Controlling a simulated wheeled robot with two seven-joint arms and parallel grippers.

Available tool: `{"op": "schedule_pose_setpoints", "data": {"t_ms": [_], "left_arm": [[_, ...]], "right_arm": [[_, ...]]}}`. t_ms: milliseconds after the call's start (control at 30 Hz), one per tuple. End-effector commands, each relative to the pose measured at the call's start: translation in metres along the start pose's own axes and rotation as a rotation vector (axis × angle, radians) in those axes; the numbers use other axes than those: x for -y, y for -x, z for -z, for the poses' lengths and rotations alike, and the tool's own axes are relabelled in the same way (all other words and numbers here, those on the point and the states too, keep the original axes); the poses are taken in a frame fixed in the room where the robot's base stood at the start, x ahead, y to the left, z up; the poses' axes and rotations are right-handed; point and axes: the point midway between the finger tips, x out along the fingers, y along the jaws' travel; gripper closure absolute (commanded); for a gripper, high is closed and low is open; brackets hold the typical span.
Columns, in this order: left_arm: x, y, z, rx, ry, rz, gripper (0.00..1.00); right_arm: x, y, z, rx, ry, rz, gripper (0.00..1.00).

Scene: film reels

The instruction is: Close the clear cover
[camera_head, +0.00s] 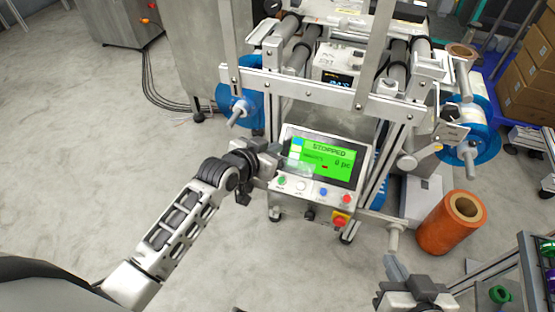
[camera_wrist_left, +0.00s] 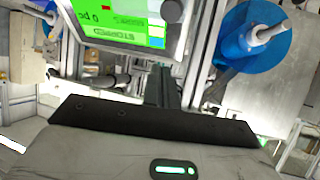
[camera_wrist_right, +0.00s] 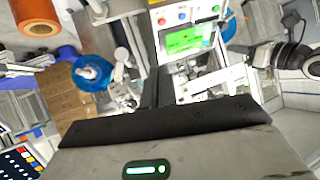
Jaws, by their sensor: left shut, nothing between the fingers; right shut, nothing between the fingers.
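The control panel (camera_head: 322,165) has a green screen reading STOPPED, with a row of buttons below. A faint see-through patch (camera_head: 298,168) over the screen's lower left, above the green button (camera_head: 282,181), looks like the clear cover, raised; its edges are hard to make out. My left gripper (camera_head: 274,160) is shut and empty just left of this patch; I cannot tell whether they touch. The panel shows upside down in the left wrist view (camera_wrist_left: 125,22). My right gripper (camera_head: 393,266) is shut and empty, low and right of the panel.
A red and yellow stop knob (camera_head: 340,220) is under the panel. Blue reels (camera_head: 240,106) (camera_head: 470,130) flank the machine frame (camera_head: 330,87). An orange roll (camera_head: 448,222) stands at right, near a rack (camera_head: 530,262). The floor at left is clear.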

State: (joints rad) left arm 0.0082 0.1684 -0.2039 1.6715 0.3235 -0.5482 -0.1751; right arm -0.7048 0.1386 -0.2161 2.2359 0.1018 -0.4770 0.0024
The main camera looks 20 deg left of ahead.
Motion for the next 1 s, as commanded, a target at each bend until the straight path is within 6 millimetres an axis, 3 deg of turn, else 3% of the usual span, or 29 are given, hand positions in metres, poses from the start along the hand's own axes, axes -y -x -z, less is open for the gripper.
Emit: {"op": "schedule_pose_setpoints", "data": {"t_ms": [100,267,533,1000], "left_arm": [[-0.001,-0.027,-0.001,-0.001,0.001,-0.001,1.00],[-0.001,-0.056,-0.002,-0.001,0.002,-0.001,1.00],[0.000,-0.041,-0.033,0.002,0.000,0.000,1.00],[0.000,-0.038,-0.040,0.001,-0.001,0.001,1.00]], "right_arm": [[-0.001,-0.003,-0.004,-0.008,0.003,0.000,1.00],[0.000,-0.004,-0.005,-0.020,0.006,0.001,1.00],[0.001,-0.003,-0.005,-0.018,0.006,0.003,1.00],[0.001,-0.002,-0.006,-0.017,0.010,0.005,1.00]]}}
